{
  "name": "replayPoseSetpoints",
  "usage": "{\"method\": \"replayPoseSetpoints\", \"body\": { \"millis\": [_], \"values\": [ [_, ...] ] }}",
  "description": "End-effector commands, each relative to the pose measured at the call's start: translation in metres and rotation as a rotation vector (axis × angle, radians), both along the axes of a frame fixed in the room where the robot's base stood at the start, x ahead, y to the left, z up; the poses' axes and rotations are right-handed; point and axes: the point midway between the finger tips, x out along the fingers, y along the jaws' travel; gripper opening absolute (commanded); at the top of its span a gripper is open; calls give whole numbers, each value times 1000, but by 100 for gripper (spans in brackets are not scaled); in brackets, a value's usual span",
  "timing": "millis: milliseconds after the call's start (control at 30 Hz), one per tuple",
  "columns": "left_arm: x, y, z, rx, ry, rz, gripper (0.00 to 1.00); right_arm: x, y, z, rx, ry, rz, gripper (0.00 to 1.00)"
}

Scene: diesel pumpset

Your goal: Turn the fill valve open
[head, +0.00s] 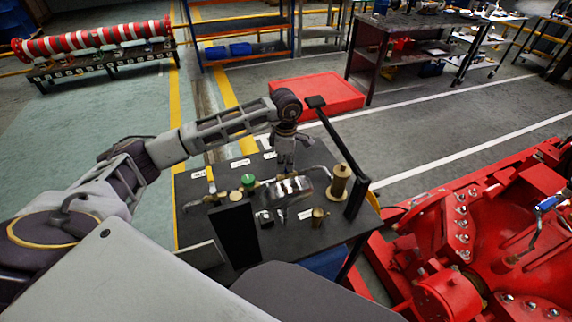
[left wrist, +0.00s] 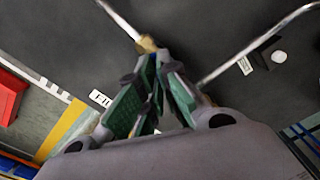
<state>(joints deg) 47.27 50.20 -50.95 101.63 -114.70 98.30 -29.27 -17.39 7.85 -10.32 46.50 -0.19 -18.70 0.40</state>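My left gripper (head: 286,163) reaches down over a dark bench (head: 290,238) carrying pipework, at the middle of the head view. In the left wrist view its green-padded fingers (left wrist: 161,80) stand close together with a narrow gap between them, and I see nothing clearly held. A brass fitting (left wrist: 147,44) with thin metal pipes lies just beyond the fingertips. A white label (left wrist: 100,97) beside the fingers is partly legible. I cannot tell for sure which fitting is the fill valve; its handle may be hidden by the fingers. My right gripper is out of view.
The bench carries a green knob (head: 248,180), a brass cylinder (head: 340,181) and a smaller brass piece (head: 319,217). A dark post (head: 332,132) rises at its right side. Red machinery (head: 500,235) stands at the right; a red block (head: 318,95) lies on the floor behind.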

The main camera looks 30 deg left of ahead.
Motion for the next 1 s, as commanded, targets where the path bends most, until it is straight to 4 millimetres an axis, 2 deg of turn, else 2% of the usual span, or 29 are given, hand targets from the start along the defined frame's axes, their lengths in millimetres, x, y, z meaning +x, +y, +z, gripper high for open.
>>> {"method": "replayPoseSetpoints", "body": {
  "millis": [500,1000],
  "values": [
    [-1,0,1,1,-2,354,0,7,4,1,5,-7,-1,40],
    [-1,0,1,0,-3,459,0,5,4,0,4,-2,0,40]
  ]
}}
